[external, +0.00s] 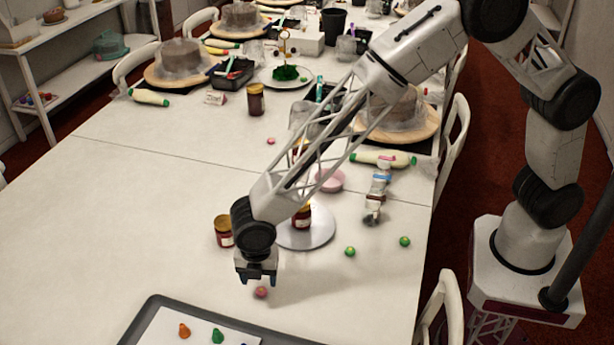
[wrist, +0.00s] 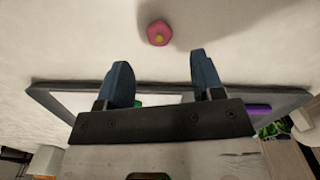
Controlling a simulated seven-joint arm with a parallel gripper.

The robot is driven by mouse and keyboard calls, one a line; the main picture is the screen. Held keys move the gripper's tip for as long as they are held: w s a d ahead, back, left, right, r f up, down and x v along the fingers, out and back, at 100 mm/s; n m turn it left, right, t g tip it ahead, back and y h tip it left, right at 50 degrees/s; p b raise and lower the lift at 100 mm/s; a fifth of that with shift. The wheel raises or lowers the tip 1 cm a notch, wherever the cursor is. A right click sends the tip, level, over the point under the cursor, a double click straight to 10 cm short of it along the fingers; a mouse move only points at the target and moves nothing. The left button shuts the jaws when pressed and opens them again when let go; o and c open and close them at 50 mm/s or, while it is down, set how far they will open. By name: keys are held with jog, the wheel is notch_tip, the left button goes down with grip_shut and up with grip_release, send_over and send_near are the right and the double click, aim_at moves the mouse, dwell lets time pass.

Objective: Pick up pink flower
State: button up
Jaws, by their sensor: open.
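The pink flower (external: 261,292) is a small pink piece lying on the white table, just beyond the grey tray. In the wrist view the pink flower (wrist: 158,32) shows a yellow-green centre and lies past the fingertips, between their lines. My gripper (external: 257,280) hangs low over the table, just above the flower in the external view. Its two blue fingers are spread with nothing between them in the wrist view (wrist: 160,72). The exact height gap between the fingers and the flower is hard to tell.
A grey tray (external: 155,304) with coloured pieces is at the front. A jar (external: 223,232) and a silver turntable (external: 316,236) with another jar stand behind my gripper. Green pieces (external: 350,251) lie to the right. The left of the table is clear.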

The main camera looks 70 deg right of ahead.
aim_at(261, 290)
jog(key=shift+f, duration=0.15)
jog(key=shift+d+f, duration=0.15)
jog(key=shift+f, duration=1.1)
jog(key=shift+d+f, duration=0.1)
jog(key=shift+f, duration=1.1)
jog(key=c, duration=1)
